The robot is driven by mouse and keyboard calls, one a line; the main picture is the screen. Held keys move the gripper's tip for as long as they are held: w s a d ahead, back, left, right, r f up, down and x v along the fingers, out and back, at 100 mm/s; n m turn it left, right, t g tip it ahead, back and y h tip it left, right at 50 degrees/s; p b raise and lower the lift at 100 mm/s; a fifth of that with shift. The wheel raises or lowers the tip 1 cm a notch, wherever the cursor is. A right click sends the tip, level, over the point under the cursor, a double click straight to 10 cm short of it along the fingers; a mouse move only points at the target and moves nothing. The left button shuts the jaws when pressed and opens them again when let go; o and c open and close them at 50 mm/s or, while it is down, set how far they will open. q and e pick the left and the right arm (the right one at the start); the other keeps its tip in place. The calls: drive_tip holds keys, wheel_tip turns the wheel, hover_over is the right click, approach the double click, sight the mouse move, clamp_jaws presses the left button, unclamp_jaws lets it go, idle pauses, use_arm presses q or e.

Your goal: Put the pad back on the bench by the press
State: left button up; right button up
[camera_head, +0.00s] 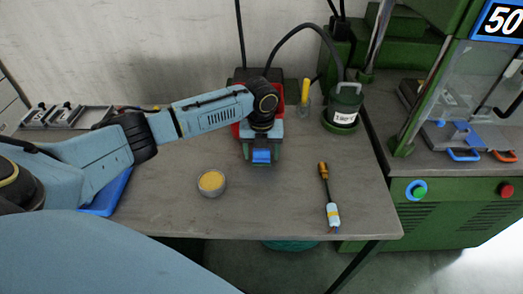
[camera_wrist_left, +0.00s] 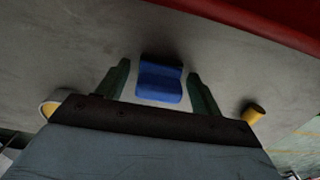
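A small blue pad (camera_head: 261,156) is between the fingers of my left gripper (camera_head: 261,157), over the back middle of the bench. The left wrist view shows the blue pad (camera_wrist_left: 160,82) midway between the two dark green fingers of my left gripper (camera_wrist_left: 160,88). Pale strips show between the pad and each finger, so the fingers look spread and apart from it. A dark shadow lies on the bench just beyond the pad. The green press (camera_head: 440,140) stands at the right of the bench. My right gripper is not in view.
On the bench (camera_head: 290,215) are a round tin with yellow contents (camera_head: 211,182), a brown-tipped tool (camera_head: 328,198), a green canister (camera_head: 344,105) and a yellow-handled item (camera_head: 305,95). A red thing (camera_head: 238,130) stands behind my gripper. A blue tray (camera_head: 108,195) is left.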

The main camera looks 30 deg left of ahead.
use_arm(q)
drive_tip(key=shift+o, duration=0.2)
drive_tip(key=shift+r, duration=0.1)
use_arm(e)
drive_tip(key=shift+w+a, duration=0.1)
use_arm(q)
drive_tip(key=shift+r, duration=0.35)
wheel_tip(320, 180, up, 12)
drive_tip(key=p, duration=0.2)
drive_tip(key=shift+f, duration=0.25)
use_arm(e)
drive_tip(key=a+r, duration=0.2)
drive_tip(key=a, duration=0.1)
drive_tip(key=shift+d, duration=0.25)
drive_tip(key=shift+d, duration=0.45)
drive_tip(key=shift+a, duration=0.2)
